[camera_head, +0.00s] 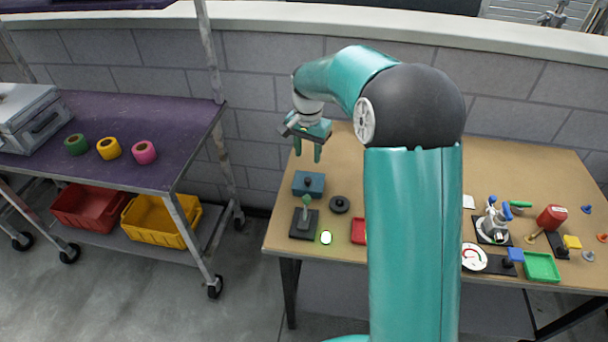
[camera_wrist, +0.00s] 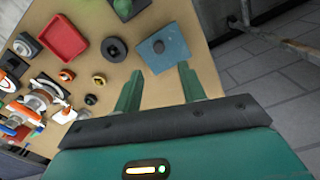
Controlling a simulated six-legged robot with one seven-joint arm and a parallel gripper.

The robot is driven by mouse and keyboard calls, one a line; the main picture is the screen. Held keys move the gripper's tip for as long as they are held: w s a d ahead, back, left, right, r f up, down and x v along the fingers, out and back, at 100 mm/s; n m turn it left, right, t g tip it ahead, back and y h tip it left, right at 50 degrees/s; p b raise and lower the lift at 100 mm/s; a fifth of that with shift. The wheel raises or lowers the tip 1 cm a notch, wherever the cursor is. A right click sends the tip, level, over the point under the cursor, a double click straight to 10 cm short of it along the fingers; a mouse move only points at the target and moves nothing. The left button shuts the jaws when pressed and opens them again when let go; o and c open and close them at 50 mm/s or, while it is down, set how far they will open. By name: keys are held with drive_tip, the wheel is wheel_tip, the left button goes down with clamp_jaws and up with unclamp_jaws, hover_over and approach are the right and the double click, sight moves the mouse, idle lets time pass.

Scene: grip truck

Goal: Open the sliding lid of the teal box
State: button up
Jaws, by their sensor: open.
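The teal box (camera_head: 308,184) sits near the left edge of the wooden table, with a dark round knob on its top. It also shows in the wrist view (camera_wrist: 169,46), just beyond my fingertips, with the dark knob (camera_wrist: 158,46) on its top face. I cannot make out whether the lid has been slid. My gripper (camera_head: 317,150) hangs above and slightly behind the box in the head view. In the wrist view my gripper (camera_wrist: 160,75) has its two fingers apart with nothing between them. It is not touching the box.
A black round piece (camera_head: 339,204) lies right of the box, and a black base with a green knob (camera_head: 305,222) stands in front. A red tray (camera_head: 359,230) is nearby. Several small items crowd the table's right side. A purple-topped cart (camera_head: 110,180) stands left, across a gap.

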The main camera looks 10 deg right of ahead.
sight(308, 179)
wheel_tip(308, 179, down, 10)
drive_tip(key=shift+s+r, duration=0.15)
drive_tip(key=shift+r, duration=0.05)
clamp_jaws()
